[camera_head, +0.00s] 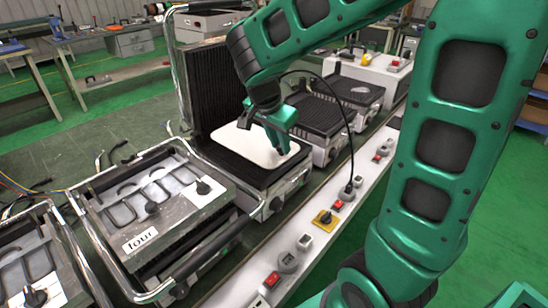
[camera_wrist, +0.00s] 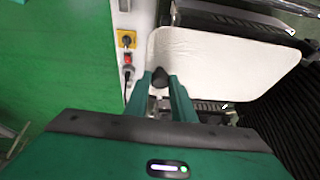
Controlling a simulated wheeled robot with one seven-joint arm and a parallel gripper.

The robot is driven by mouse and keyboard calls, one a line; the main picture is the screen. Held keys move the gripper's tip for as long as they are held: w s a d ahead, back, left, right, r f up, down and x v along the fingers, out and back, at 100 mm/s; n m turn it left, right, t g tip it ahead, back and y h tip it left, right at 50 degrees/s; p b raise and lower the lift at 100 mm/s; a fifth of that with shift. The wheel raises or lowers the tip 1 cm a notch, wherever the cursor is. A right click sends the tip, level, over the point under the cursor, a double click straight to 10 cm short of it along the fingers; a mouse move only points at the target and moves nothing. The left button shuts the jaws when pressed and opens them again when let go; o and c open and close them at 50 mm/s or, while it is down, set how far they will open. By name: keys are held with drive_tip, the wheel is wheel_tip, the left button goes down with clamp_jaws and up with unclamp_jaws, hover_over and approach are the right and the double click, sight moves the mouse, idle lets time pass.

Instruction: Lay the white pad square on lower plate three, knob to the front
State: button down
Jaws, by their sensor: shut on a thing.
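The white pad (camera_head: 248,147) is a flat slab with rounded corners. It is over the dark ribbed lower plate (camera_head: 228,160) of the open press right of the one labelled four. No number shows on this press. I cannot tell whether the pad touches the plate. My gripper (camera_head: 284,146) is at the pad's front right part. In the wrist view, the white pad (camera_wrist: 215,50) spreads beyond my gripper (camera_wrist: 161,88), which is shut on its black knob (camera_wrist: 160,76). The knob is at the pad's edge nearest the switch panel.
The ribbed upper plate (camera_head: 205,85) stands raised behind the pad. The press labelled four (camera_head: 150,215) is at the left, with metal bars. Another ribbed press (camera_head: 318,115) is at the right. A white switch strip (camera_head: 300,245) with a black cable runs along the front.

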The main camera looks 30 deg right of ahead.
drive_tip(key=shift+w+a, duration=0.2)
drive_tip(key=shift+a, duration=0.4)
drive_tip(key=shift+w+d+f, duration=0.1)
drive_tip(key=shift+f, duration=0.15)
drive_tip(key=w+d+f, duration=0.3)
drive_tip(key=d+f, duration=0.7)
drive_tip(key=shift+d+f, duration=0.25)
drive_tip(key=c, duration=1.5)
unclamp_jaws()
drive_tip(key=shift+f, duration=0.1)
